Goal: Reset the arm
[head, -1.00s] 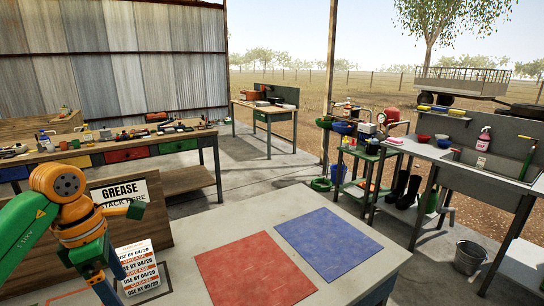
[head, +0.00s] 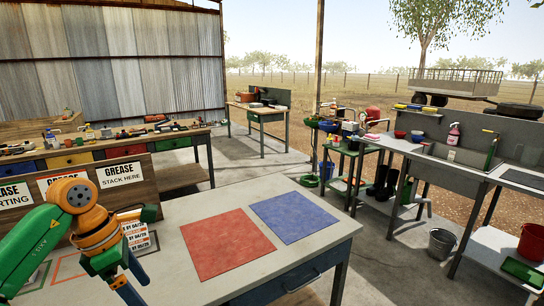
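My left arm comes in from the lower left, with a green link, orange joints and a blue part that runs down to the bottom edge in the head view. The arm hangs in front of the left part of a grey worktable (head: 185,288). My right arm and gripper are not in view.
A red mat (head: 218,244) and a blue mat (head: 293,218) lie bare on the worktable. Grease signs (head: 121,173) stand behind its left part. A sink bench (head: 405,147) and a metal bucket (head: 440,244) are at right. Concrete floor is open between.

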